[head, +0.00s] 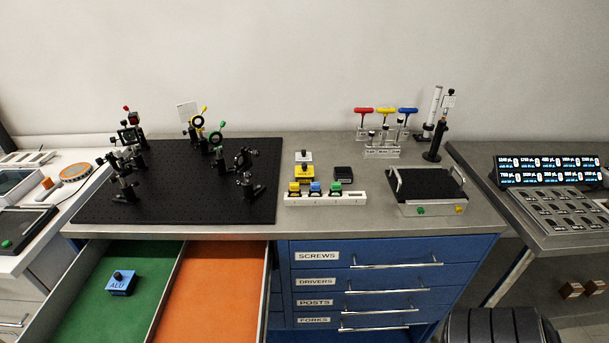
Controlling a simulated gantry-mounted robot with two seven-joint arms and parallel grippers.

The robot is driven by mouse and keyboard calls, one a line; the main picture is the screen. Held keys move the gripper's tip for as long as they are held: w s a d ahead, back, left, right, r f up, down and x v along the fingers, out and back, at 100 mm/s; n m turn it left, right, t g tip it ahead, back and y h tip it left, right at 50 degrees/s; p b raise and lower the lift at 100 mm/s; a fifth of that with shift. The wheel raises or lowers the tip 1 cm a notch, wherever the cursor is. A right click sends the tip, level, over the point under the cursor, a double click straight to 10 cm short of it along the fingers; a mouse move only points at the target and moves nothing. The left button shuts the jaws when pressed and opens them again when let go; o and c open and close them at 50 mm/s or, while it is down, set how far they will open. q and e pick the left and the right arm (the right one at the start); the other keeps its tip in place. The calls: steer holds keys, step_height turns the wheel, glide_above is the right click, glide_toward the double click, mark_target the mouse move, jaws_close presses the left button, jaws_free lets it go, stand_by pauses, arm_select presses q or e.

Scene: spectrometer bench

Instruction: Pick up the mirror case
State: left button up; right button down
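No thing in the head view is clearly labelled as the mirror case. A small blue case (121,284) marked "ALU", with a dark knob on top, sits in the green left compartment (75,313) of the open drawer. On the bench, a similar yellow case (304,172) with a dark knob stands behind a white rack (351,199). A white case (303,157) stands behind the yellow one, and a flat black case (343,173) is to its right. Neither of my grippers is in view.
The drawer's orange compartment (215,290) looks empty. A black optics breadboard (180,205) carries several upright mounts above the drawer. A handled tray (428,185), coloured T-handle drivers (386,111) and dark posts (436,140) stand to the right. Blue closed drawers (390,280) are below.

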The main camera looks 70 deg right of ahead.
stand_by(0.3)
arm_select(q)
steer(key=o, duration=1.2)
